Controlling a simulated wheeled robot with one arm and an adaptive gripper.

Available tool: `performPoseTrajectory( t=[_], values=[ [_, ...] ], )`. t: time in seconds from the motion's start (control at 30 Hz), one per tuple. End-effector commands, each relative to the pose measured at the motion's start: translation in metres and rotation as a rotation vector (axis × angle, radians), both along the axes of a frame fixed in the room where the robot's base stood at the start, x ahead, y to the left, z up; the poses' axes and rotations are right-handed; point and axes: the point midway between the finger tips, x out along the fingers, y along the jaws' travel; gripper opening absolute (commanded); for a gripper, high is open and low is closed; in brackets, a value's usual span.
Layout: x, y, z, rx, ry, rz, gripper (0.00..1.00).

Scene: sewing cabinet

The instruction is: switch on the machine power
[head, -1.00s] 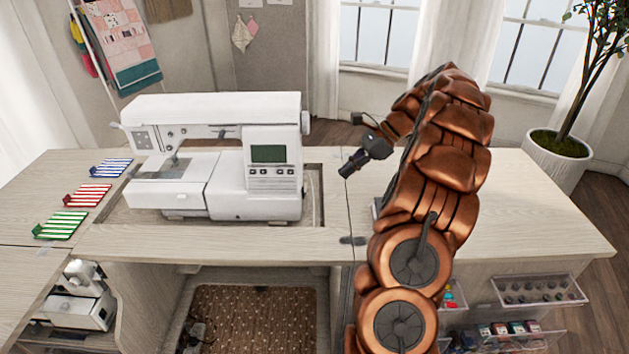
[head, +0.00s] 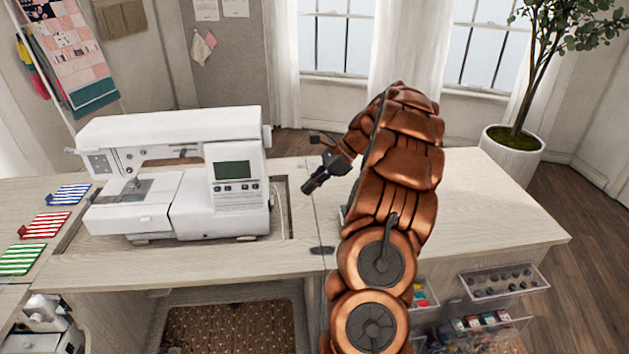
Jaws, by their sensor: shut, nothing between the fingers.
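The white sewing machine (head: 180,175) stands in a cutout of the pale wood cabinet top. Its front has a dark green screen (head: 232,170) with several small buttons below it. A handwheel (head: 267,137) shows at its upper right side. I cannot make out a power switch; most of the right side is turned from view. My gripper (head: 306,190) is shut and empty, in the air to the right of the machine, apart from it and pointing down-left.
Striped red fabric (head: 45,224), blue fabric (head: 69,194) and green fabric (head: 20,259) lie left of the machine. The tabletop (head: 485,215) right of my arm is clear. Clear trays (head: 503,281) hang on the cabinet's front right. A potted plant (head: 513,150) stands behind right.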

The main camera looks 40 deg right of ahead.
Motion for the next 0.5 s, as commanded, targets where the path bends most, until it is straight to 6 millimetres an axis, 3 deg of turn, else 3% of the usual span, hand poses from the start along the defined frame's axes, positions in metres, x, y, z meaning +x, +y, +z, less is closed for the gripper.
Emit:
performPoseTrajectory(
  t=[0.37,0.5],
  values=[
    [0.021,0.040,-0.045,0.004,0.004,0.001,0.00],
    [0.031,0.056,-0.041,0.003,0.003,0.002,0.00]
  ],
)
